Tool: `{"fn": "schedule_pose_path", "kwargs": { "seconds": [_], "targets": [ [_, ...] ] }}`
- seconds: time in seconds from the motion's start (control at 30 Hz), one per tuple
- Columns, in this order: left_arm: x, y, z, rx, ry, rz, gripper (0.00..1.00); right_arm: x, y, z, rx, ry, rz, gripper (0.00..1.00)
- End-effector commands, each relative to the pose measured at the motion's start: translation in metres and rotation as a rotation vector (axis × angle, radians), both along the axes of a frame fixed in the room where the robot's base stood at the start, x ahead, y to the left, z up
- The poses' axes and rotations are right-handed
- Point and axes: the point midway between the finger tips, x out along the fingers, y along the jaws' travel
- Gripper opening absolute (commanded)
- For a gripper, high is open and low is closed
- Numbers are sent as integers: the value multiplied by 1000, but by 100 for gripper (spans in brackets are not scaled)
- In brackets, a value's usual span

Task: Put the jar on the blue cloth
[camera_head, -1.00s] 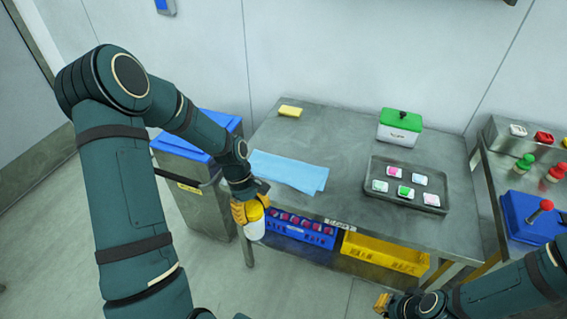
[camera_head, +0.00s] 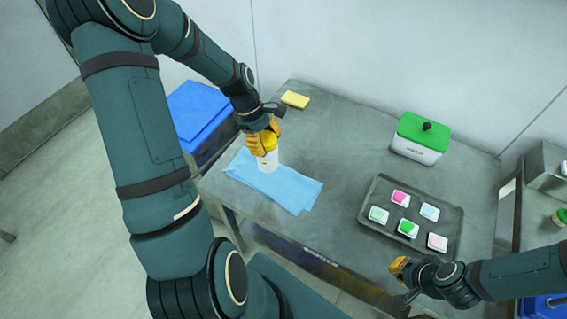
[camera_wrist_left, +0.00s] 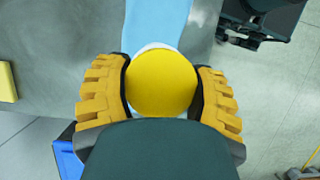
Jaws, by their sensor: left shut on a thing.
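The jar (camera_head: 268,161) is white with a yellow lid and is upright. My left gripper (camera_head: 264,143) is shut on it, with the yellow fingers on both sides of the lid. In the left wrist view the round lid (camera_wrist_left: 162,84) sits between the fingers (camera_wrist_left: 162,92) and hides most of the jar body. The light blue cloth (camera_head: 292,190) lies on the metal table, with the jar at or just above its back part. I cannot tell whether the jar touches it. My right gripper (camera_head: 399,270) is near the table's front right, and its fingertips are unclear.
A yellow sponge (camera_head: 295,99) lies behind the jar. A white box with a green lid (camera_head: 420,138) and a dark tray (camera_head: 381,190) with several small packs are to the right. A blue-lidded bin (camera_head: 193,110) stands left of the table. The table's middle is clear.

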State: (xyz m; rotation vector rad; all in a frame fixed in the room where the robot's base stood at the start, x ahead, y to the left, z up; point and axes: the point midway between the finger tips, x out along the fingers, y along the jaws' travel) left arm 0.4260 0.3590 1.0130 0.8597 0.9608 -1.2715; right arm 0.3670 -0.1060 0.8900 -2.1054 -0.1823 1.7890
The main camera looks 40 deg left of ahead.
Motion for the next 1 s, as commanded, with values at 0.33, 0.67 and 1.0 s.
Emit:
{"fn": "schedule_pose_path", "kwargs": {
  "seconds": [0.33,0.67,1.0],
  "targets": [
    [-1,0,-43,-2,4,-1,16,-1,0,-2,-1,1,0,0],
    [-1,0,-73,-2,2,0,16,0,0,-3,-1,0,0,0],
    [0,0,-100,1,-1,-1,16,0,0,-4,-1,0,0,0]
  ]
}}
